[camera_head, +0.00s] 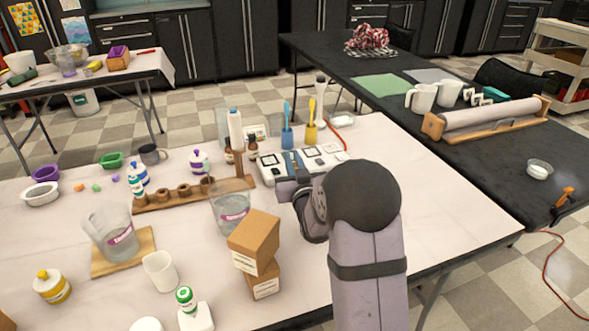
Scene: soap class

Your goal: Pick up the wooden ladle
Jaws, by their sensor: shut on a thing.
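My gripper (293,183) is over the right part of the pale table, beside the white panel with square pads. My own arm largely covers it. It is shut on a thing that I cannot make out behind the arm. I cannot pick out a wooden ladle for certain in this view. A tall utensil with a pale, rounded top (320,84) stands behind the yellow cup, but its material is unclear.
Stacked cardboard boxes (254,243) and a clear pitcher (230,208) stand left of my arm. A blue cup (287,137) and a yellow cup (311,132) hold utensils behind the panel (270,172). The table's right front is clear.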

